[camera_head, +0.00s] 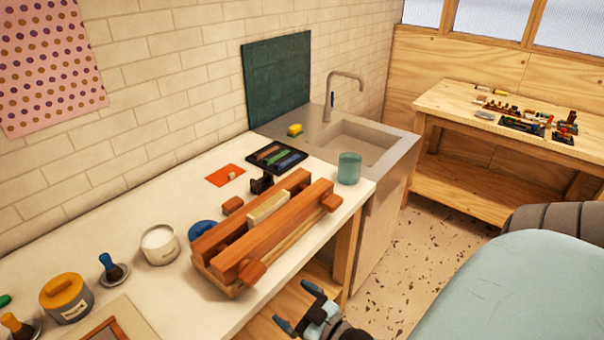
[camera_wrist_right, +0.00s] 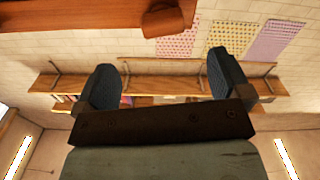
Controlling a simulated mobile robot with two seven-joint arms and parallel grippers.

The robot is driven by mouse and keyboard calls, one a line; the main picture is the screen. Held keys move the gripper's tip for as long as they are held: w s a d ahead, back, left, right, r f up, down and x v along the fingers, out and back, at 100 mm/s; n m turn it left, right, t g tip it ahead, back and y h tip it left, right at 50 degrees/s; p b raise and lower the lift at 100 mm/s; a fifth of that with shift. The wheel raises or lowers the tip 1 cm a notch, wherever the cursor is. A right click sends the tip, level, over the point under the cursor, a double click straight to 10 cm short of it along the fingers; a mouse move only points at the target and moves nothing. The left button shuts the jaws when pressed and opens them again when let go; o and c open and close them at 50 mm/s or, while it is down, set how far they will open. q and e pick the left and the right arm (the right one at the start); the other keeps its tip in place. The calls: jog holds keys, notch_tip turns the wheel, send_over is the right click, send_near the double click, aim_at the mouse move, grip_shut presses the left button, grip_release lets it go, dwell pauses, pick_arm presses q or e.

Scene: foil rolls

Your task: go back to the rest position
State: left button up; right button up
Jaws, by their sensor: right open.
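My right gripper (camera_head: 298,306) is at the bottom of the head view, in front of the worktop's front edge and below the wooden press. Its two fingers are spread apart with nothing between them. In the right wrist view the gripper (camera_wrist_right: 163,78) shows both dark fingers wide apart, with a wall and shelf in the distance behind them. The wooden press (camera_head: 275,240) stands on the white worktop (camera_head: 310,240), with a pale bar (camera_head: 268,209) between its reddish beams. The gripper looks apart from the press. My left gripper is not in view.
A white jar (camera_head: 159,245), a yellow-lidded pot (camera_head: 66,298) and a brush (camera_head: 111,268) stand left of the press. A teal cup (camera_head: 349,168) stands near the sink (camera_head: 355,140). A reddish wooden piece (camera_wrist_right: 167,18) shows at the top of the wrist view. Speckled floor (camera_head: 440,235) lies to the right.

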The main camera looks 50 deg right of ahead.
jog(key=shift+s+d, duration=0.1)
jog(key=shift+s, duration=0.95)
